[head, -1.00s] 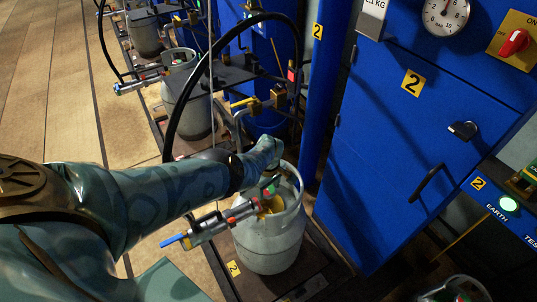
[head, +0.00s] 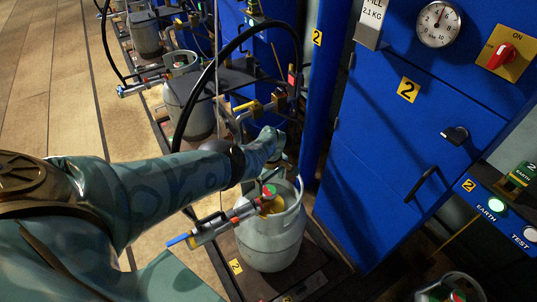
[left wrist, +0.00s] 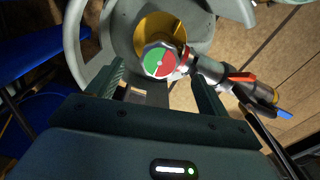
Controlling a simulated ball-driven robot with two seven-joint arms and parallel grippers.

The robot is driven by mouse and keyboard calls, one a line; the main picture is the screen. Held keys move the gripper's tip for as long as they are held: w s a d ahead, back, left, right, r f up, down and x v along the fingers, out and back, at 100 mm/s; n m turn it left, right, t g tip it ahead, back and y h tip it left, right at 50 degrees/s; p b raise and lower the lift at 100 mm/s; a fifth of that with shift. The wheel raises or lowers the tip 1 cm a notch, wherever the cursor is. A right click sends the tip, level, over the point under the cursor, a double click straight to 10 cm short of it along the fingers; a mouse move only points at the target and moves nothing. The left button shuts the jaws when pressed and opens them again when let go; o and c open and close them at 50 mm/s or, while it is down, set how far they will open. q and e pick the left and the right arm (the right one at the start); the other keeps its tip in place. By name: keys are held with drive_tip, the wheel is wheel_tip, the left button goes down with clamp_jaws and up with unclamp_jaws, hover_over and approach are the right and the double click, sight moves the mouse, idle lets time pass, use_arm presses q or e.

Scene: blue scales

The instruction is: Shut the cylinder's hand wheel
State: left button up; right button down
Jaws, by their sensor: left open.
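The grey gas cylinder (head: 268,248) stands on a dark platform, under my left arm in the head view. Its hand wheel (left wrist: 160,62), a red and green disc, sits above a brass valve (left wrist: 160,30) inside the collar. The wheel also shows in the head view (head: 269,190). My left gripper (left wrist: 157,74) is open, with the wheel in line between its fingertips; contact cannot be told. In the head view its fingers are mostly hidden behind the arm's end. A filling coupling (head: 218,226) with a blue tip joins the valve from the left. My right gripper is out of view.
A blue cabinet (head: 380,165) stands to the right, with a dial gauge (head: 438,24) and a red switch (head: 502,54). A black hose (head: 187,115) arches behind the arm. Another cylinder (head: 190,105) stands behind. Wooden floor lies open at left.

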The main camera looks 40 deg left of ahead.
sight(271, 191)
use_arm(q)
wheel_tip(271, 191, up, 12)
drive_tip(key=p, duration=0.7)
drive_tip(key=shift+f, duration=0.2)
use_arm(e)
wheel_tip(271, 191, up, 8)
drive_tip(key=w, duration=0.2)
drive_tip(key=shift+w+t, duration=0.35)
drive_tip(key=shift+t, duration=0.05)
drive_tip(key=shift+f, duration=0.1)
